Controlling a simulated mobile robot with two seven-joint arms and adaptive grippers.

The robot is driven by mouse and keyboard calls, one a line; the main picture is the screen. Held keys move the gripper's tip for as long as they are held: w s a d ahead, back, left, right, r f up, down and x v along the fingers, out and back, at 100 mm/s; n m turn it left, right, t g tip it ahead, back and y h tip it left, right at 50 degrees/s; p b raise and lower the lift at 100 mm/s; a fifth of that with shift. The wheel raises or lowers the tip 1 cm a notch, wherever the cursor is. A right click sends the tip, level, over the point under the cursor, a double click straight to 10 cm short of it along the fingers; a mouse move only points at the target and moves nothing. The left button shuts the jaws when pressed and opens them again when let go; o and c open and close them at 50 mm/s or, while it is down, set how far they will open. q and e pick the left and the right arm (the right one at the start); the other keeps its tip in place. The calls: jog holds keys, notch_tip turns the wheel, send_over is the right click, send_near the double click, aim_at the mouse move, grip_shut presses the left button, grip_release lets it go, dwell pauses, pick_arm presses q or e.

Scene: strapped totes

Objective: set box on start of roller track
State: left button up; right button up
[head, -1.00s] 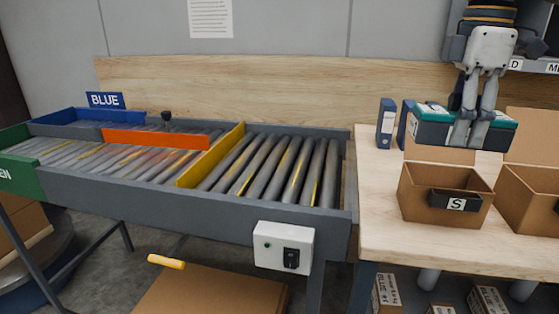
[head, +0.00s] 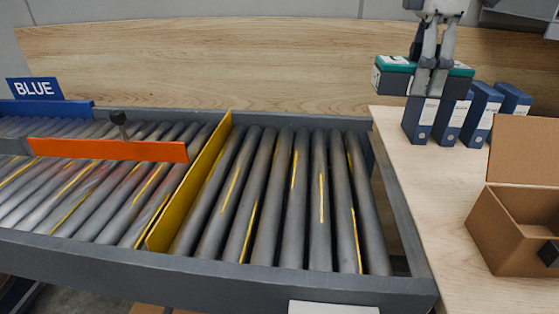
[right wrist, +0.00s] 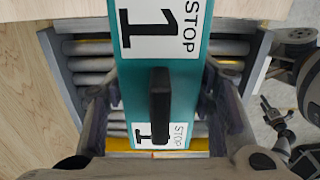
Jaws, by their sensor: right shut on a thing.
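My right gripper (head: 424,90) is shut on a teal and dark grey box (head: 394,78), with fingers on both sides of it.
An open cardboard box (head: 500,235) is at the right. An orange bar (head: 105,150) with a black knob crosses the left rollers, near a BLUE sign (head: 34,90).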

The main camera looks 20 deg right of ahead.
jog(key=f, duration=0.1)
jog(key=w+f, duration=0.1)
jog(key=f, duration=0.1)
jog(key=shift+w+f, duration=0.2)
jog(key=shift+w, duration=0.15)
notch_tip(320, 180, down, 4)
jog(key=s, duration=0.1)
jog(key=b, duration=0.2)
send_over(321, 171)
notch_tip(321, 171, down, 10)
jog(key=shift+f, duration=0.15)
notch_tip(321, 171, down, 2)
jog(key=shift+f, duration=0.2)
pick_arm(q)
jog(key=shift+s+f+g, duration=0.5)
jog(key=shift+s+f, duration=0.45)
jog(key=shift+f, duration=0.2)
